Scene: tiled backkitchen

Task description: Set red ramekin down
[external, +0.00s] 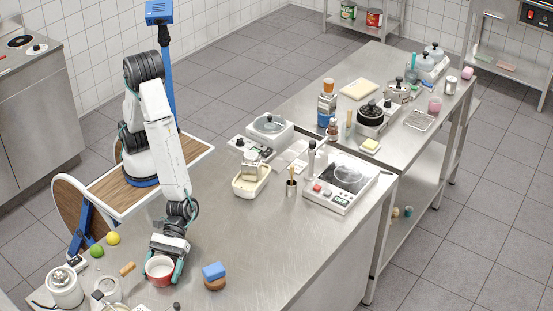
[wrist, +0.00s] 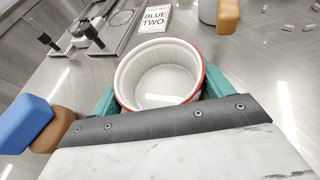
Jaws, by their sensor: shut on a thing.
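The red ramekin (external: 159,269) has a red outside and a white inside. It is at the front left of the near steel table (external: 280,220). My gripper (external: 165,262) is shut on it, with one teal finger on each side. In the wrist view the ramekin (wrist: 160,75) sits upright between the teal fingers (wrist: 160,98), its white inside empty. I cannot tell whether its base touches the table.
A blue block (external: 214,271) and a brown sponge-like piece (external: 215,284) lie just right of the ramekin. A wooden cork-like piece (external: 127,268), a green ball (external: 96,251) and a yellow ball (external: 113,238) lie left. The table's middle is clear.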

